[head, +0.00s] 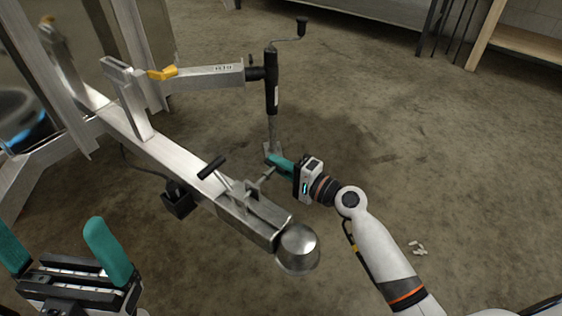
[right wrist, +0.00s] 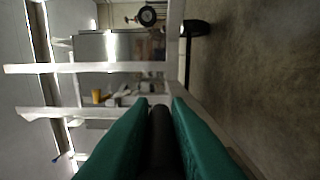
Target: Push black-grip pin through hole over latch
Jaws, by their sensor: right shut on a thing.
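The coupler (head: 248,218) is at the front end of the silver trailer tongue, with a shiny ball-shaped end (head: 298,249). On its top is the metal latch (head: 262,204). A lever with a black grip (head: 212,166) sticks up on the coupler's far left side. My right gripper (head: 273,164) is at the coupler's right side, shut on the black grip of the pin (right wrist: 161,140). A thin metal shaft (head: 266,175) runs from its fingers towards the latch. I cannot tell whether its tip is in the hole. My left gripper (head: 62,262) is open and empty at the lower left.
A jack (head: 271,95) with a crank stands behind the right gripper, on a side arm (head: 208,77) with a yellow part (head: 162,73). A black box (head: 178,199) hangs beside the tongue. Small white pieces (head: 419,248) lie on the floor. The floor at right is mostly clear.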

